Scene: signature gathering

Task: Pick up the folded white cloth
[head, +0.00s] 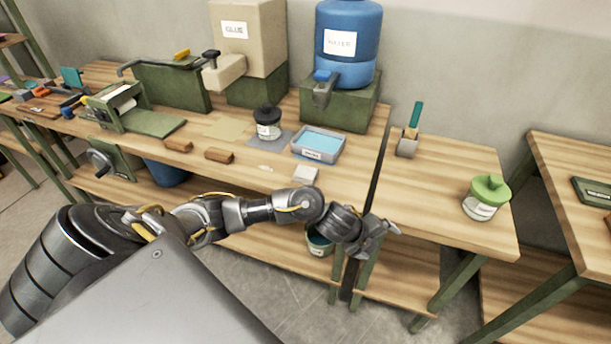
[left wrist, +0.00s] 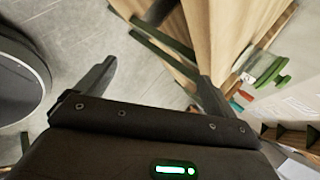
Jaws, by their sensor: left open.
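A small white folded cloth (head: 306,174) lies flat near the front edge of the long wooden bench in the head view, just beyond my left arm. My left gripper (head: 384,235) is in front of the bench, to the right of the cloth and apart from it, near the gap between two benches. In the left wrist view my left gripper (left wrist: 158,70) has its fingers spread with nothing between them, over grey floor and a bench leg. I do not make out the cloth there. My right gripper does not show.
A green-lidded jar (head: 486,198) is on the right bench, whose middle is clear. A bucket (head: 319,243) sits below.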

